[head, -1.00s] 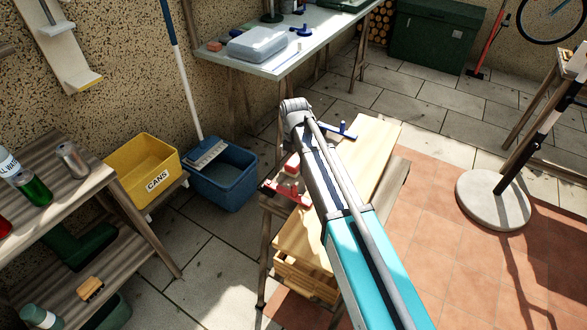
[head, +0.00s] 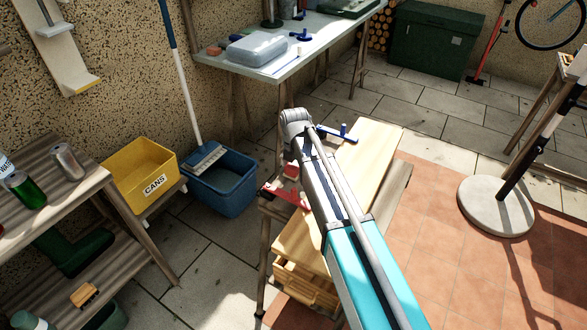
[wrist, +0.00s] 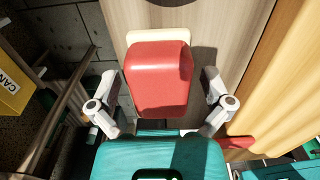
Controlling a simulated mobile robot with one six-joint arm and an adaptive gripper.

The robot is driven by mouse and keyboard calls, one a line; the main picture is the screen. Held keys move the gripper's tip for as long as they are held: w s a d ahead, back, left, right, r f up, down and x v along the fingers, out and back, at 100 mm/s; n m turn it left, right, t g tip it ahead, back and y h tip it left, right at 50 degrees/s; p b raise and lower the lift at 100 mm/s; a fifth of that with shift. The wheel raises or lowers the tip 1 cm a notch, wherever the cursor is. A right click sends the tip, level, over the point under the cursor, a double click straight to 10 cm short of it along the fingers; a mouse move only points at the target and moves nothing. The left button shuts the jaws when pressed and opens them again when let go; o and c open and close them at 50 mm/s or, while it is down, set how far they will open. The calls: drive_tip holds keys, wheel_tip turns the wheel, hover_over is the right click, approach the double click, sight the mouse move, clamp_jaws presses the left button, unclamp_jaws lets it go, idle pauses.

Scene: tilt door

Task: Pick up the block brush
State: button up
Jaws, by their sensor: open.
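A red block with a cream edge, which looks like the block brush (wrist: 160,85), lies at the middle of the wrist view, over a pale wood surface (wrist: 225,28). My gripper (wrist: 161,78) is open, with one finger on each side of the block. I cannot tell whether the fingers touch it. In the head view, part of a red and white thing (head: 290,171) shows at the left edge of the workbench (head: 372,150), beside my arm. My arm hides the gripper there.
A blue-handled tool (head: 340,133) lies on the bench near my wrist. A yellow CANS bin (head: 138,180) and a blue bucket (head: 222,185) with a mop stand left. A shelf with cans is at far left. A round stand base (head: 495,207) is right; tiled floor lies open between.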

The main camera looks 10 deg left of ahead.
sight(295, 163)
drive_tip(key=shift+s, duration=0.1)
drive_tip(key=c, duration=1.1)
drive_tip(key=shift+c, duration=0.2)
drive_tip(key=shift+r+p, duration=0.25)
drive_tip(key=shift+p, duration=0.05)
wheel_tip(295, 163, up, 3)
drive_tip(key=p, duration=0.2)
drive_tip(key=shift+f+p, duration=0.2)
drive_tip(key=shift+p, duration=0.1)
drive_tip(key=s+r+p, duration=0.3)
drive_tip(key=s, duration=0.1)
drive_tip(key=s+r+p, duration=0.3)
drive_tip(key=s, duration=0.2)
drive_tip(key=s+d+r+p, duration=0.1)
drive_tip(key=s+r+p, duration=0.2)
drive_tip(key=s+r, duration=0.1)
drive_tip(key=shift+s+p, duration=0.4)
